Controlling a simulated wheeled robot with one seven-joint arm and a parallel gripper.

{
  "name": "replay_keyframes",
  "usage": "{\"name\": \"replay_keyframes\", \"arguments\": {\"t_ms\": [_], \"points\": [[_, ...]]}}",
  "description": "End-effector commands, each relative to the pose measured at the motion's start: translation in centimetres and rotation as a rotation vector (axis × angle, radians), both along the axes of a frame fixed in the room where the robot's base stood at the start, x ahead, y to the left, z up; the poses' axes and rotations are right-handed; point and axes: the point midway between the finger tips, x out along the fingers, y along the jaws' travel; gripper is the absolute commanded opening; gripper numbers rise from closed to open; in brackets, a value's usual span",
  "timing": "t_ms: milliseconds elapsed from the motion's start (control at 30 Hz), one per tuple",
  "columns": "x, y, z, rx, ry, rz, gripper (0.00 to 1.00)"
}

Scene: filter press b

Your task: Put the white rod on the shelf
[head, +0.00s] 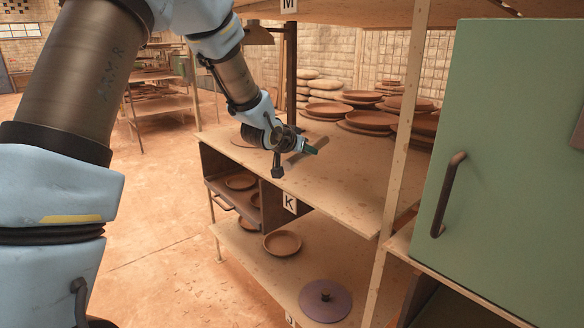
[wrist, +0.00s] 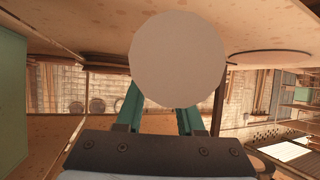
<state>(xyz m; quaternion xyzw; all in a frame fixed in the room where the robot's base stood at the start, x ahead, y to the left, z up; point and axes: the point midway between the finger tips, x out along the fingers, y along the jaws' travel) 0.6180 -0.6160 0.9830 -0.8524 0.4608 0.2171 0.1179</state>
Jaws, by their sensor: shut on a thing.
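The white rod (head: 318,138) is in my gripper (head: 309,149), between its green fingers. In the wrist view the rod's round pale end (wrist: 178,60) faces the camera and hides the fingertips. In the head view the rod looks tilted, with both ends showing past the fingers. My gripper is above the board of the shelf (head: 345,192), which has a K label. I cannot tell whether the rod touches the board.
Stacked brown plates (head: 370,121) stand at the back of the shelf. A wooden post (head: 404,130) and a green cabinet door (head: 500,150) are on the right. A brown bowl (head: 282,243) and a purple lid (head: 325,300) are on the level below. The board's front right is bare.

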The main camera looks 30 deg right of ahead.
Motion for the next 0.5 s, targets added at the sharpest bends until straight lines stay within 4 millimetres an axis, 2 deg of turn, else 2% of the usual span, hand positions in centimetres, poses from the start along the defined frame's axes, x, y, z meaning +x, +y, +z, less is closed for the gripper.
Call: {"name": "replay_keyframes", "arguments": {"t_ms": [33, 100, 200, 333, 433, 500], "points": [[-2.0, -2.6, -1.0, -0.006, -0.004, -0.060, 0.00], [-4.5, -5.5, -0.9, -0.005, -0.003, -0.130, 0.00], [-7.8, -8.7, -0.5, -0.004, -0.002, -0.213, 0.00], [-10.9, -11.3, 0.0, -0.003, -0.001, -0.285, 0.00], [-12.2, -12.3, 0.2, -0.001, -0.001, -0.315, 0.00], [-12.6, -12.6, -0.4, 0.000, 0.002, -0.324, 0.00]]}}
